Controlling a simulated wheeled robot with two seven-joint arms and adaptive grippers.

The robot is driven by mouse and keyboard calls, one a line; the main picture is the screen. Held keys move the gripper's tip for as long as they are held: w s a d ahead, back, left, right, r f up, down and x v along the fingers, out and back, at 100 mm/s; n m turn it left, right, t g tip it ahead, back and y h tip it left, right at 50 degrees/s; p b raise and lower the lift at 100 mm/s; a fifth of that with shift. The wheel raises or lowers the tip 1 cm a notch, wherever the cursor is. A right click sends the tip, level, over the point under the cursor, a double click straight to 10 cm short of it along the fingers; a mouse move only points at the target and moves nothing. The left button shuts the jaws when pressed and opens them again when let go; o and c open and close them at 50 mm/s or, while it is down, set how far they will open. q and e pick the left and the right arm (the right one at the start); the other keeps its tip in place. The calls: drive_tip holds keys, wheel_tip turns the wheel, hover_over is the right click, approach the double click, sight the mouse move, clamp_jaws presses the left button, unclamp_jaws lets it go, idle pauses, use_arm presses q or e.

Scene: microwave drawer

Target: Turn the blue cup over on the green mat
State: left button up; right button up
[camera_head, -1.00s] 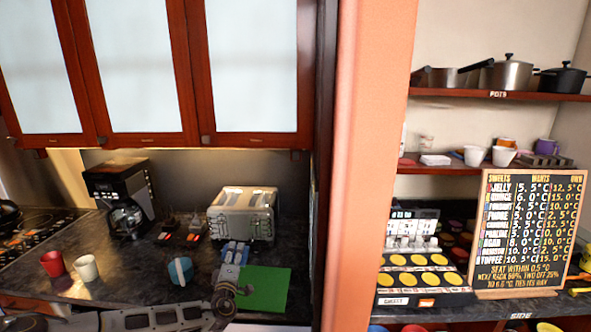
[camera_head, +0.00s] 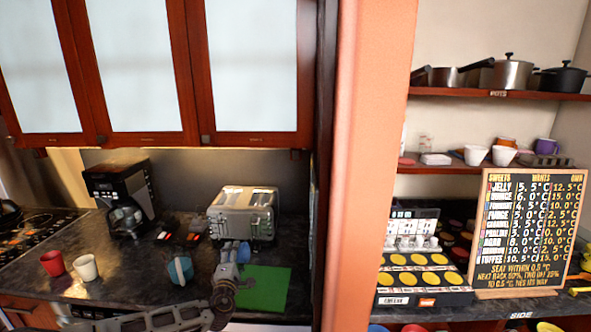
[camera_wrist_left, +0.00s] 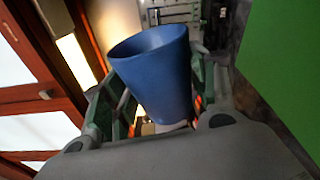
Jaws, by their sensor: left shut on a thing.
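The blue cup (camera_head: 244,253) is in my left gripper (camera_head: 236,256), held above the counter at the back left edge of the green mat (camera_head: 262,290). In the left wrist view, the blue cup (camera_wrist_left: 158,78) sits between the two fingers of the left gripper (camera_wrist_left: 158,92), which is shut on it. Its wide rim faces the top of that view, and its narrow end is near the palm. The cup looks tipped well over, but its exact tilt is unclear. The mat (camera_wrist_left: 285,60) fills the right of the wrist view and is bare. My right gripper is out of view.
A teal cup (camera_head: 180,270) stands left of my gripper. A white cup (camera_head: 86,267) and a red cup (camera_head: 52,263) are farther left. A toaster (camera_head: 243,214) stands close behind the gripper, with a coffee maker (camera_head: 118,195) to its left.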

use_arm(q)
drive_tip(key=n, duration=0.3)
drive_tip(key=shift+n, duration=0.4)
drive_tip(key=shift+b, duration=0.3)
drive_tip(key=shift+f+n, duration=0.1)
drive_tip(key=shift+n, duration=1)
drive_tip(key=n+b, duration=0.1)
drive_tip(key=n, duration=0.1)
drive_tip(key=shift+n+g+h, duration=0.3)
drive_tip(key=shift+n, duration=0.5)
drive_tip(key=shift+b, duration=0.35)
